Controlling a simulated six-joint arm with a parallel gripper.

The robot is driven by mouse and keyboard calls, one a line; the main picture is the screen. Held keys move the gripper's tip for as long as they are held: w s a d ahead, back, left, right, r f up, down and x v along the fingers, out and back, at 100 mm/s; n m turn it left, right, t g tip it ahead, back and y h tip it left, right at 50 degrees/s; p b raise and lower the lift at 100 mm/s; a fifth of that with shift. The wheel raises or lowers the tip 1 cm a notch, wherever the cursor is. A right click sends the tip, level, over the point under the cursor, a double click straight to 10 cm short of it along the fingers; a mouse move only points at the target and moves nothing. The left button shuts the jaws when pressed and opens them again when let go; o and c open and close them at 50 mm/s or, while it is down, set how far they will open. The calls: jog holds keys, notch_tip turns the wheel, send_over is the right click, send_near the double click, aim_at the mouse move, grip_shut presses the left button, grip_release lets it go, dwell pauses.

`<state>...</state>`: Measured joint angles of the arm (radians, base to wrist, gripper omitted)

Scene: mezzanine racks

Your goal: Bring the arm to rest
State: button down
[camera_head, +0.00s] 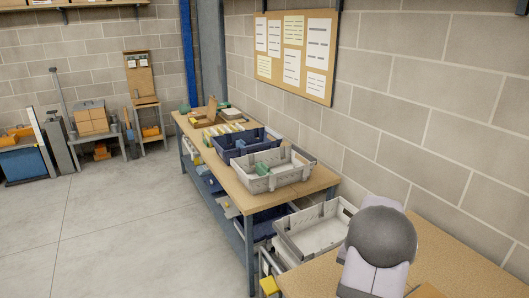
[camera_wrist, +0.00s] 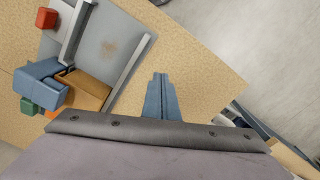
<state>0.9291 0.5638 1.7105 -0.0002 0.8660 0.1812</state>
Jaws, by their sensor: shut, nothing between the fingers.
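My gripper (camera_wrist: 160,78) shows in the wrist view, its two blue-grey fingers pressed together with nothing between them. It is above a tan, speckled tabletop (camera_wrist: 200,70), and I cannot tell how high. In the head view, part of my arm (camera_head: 378,250) shows at the lower right, over the near table; the gripper itself is hidden there.
In the wrist view, a grey tray (camera_wrist: 105,42) lies at the upper left, beside a blue part (camera_wrist: 40,82), an orange-brown block (camera_wrist: 85,92) and a red block (camera_wrist: 47,18). In the head view, a grey crate (camera_head: 315,235) stands left of my arm; open floor (camera_head: 130,220) lies farther left.

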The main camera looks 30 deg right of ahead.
jog(key=w+a+r+n+b, duration=0.2)
jog(key=a+n, duration=0.5)
jog(key=a, duration=1.5)
jog(key=s+a+f+n, duration=0.1)
jog(key=s+a+n, duration=0.2)
jog(key=a, duration=0.3)
jog(key=s+a+f+n+b, duration=0.1)
jog(key=s+a+n, duration=0.2)
jog(key=a, duration=0.4)
jog(key=shift+s+a+f, duration=0.2)
jog(key=shift+s+a, duration=0.05)
jog(key=shift+s, duration=0.05)
